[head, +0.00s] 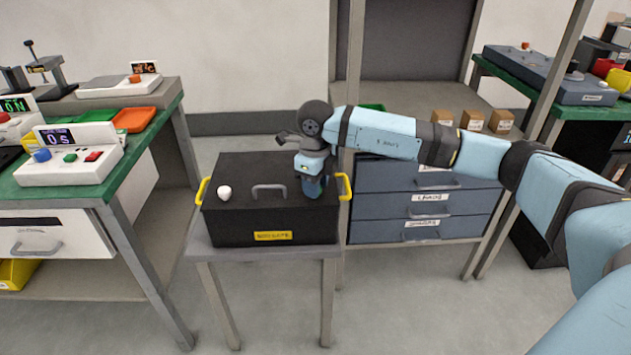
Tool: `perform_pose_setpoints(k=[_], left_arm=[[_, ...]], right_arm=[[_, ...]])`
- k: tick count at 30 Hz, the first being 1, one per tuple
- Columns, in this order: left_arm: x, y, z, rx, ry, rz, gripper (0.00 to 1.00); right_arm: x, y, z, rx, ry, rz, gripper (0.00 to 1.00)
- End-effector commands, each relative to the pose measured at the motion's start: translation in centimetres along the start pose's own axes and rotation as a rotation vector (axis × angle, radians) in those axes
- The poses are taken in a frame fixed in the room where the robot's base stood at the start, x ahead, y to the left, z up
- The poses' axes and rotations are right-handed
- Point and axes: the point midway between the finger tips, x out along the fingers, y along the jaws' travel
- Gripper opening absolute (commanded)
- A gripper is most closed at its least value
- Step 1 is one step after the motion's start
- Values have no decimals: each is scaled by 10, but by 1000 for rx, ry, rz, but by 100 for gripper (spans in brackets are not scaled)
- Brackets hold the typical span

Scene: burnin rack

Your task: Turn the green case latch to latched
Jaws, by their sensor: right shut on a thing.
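A black case (265,220) stands on a small grey table (265,252). Its lid carries a grey handle (269,190) in the middle and a white knob (225,193) at the left. Yellow handles (203,190) sit at the case's sides, and a yellow label is on its front. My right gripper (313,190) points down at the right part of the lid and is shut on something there. The green latch does not show; the gripper covers that spot, so its position cannot be told. My left gripper is out of view.
A green-topped bench (75,185) with a timer box (70,160) and an orange tray (135,119) stands at the left. A blue-grey drawer cabinet (415,205) stands just right of the case, with small cardboard boxes (474,120) above. Open floor lies in front.

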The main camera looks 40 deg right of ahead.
Motion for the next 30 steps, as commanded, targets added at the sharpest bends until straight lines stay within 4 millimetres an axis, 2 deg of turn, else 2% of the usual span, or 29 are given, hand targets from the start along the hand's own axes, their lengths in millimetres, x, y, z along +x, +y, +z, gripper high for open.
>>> perform_pose_setpoints(k=[12,30], left_arm=[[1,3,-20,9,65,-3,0],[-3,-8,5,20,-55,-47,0]], right_arm=[[-1,0,0,-393,0,0,7],[-1,0,0,-960,0,-1,7]])
